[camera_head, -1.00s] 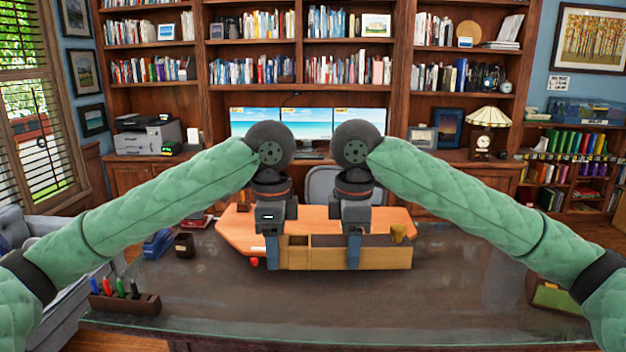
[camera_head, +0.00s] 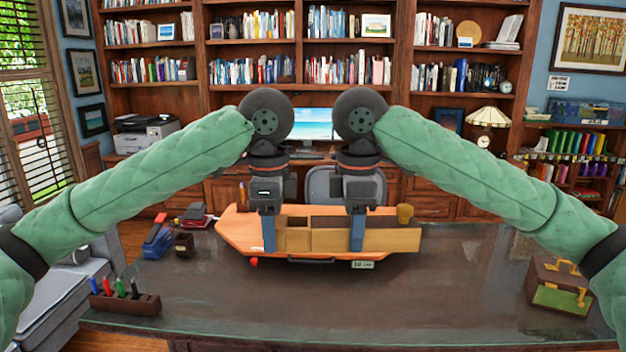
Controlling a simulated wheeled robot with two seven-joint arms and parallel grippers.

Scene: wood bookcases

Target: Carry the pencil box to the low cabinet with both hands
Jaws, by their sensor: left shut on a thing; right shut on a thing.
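The pencil box, a light wooden box with open compartments (camera_head: 385,241), is in the middle of the head view above the desk. My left gripper (camera_head: 269,236) is shut on its near wall toward the left. My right gripper (camera_head: 357,236) is shut on the same wall further right. The box looks roughly level. An orange surface (camera_head: 232,231) shows beneath and to the left of the box. I cannot tell which piece of furniture is the low cabinet.
The dark glass-topped desk (camera_head: 420,310) has free room in front. A pen holder (camera_head: 126,303) stands front left, a brown case with yellow handles (camera_head: 560,285) at right. A grey chair (camera_head: 340,185) and monitor (camera_head: 315,124) are behind. A low shelf of coloured books (camera_head: 575,143) stands far right.

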